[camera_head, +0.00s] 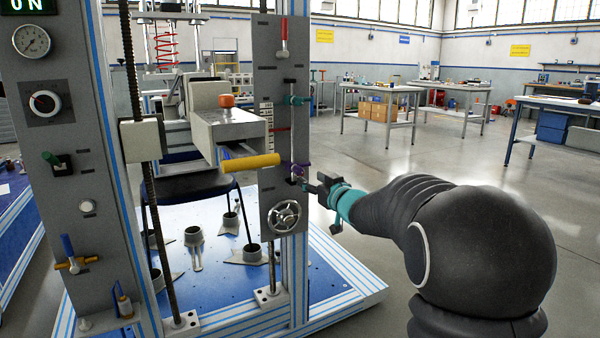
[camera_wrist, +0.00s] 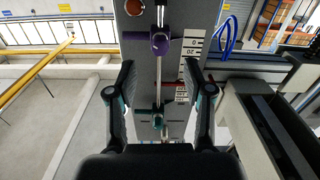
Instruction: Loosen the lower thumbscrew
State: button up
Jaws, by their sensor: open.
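The lower thumbscrew, a purple knob (camera_head: 298,171), sits on the slotted rod of the grey panel (camera_head: 265,105). In the wrist view the purple knob (camera_wrist: 160,42) lies just past the fingertips, between their lines. My gripper (camera_head: 316,188) is beside the panel at the knob's lower right in the head view. In the wrist view my gripper (camera_wrist: 160,72) has its two dark fingers spread with nothing held between them. A teal upper thumbscrew (camera_head: 294,100) is higher on the same rod. It also shows in the wrist view (camera_wrist: 157,120).
A handwheel (camera_head: 285,216) is low on the panel, below my gripper. A yellow handle (camera_head: 250,163) juts out left of the purple knob. A red-tipped lever (camera_head: 283,45) is near the panel's top. Open floor (camera_head: 365,155) lies to the right, with workbenches beyond.

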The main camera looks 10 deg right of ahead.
aim_at(300, 172)
jog(key=x, duration=0.7)
jog(key=shift+w+a+f, duration=0.1)
jog(key=shift+w, duration=0.2)
grip_shut()
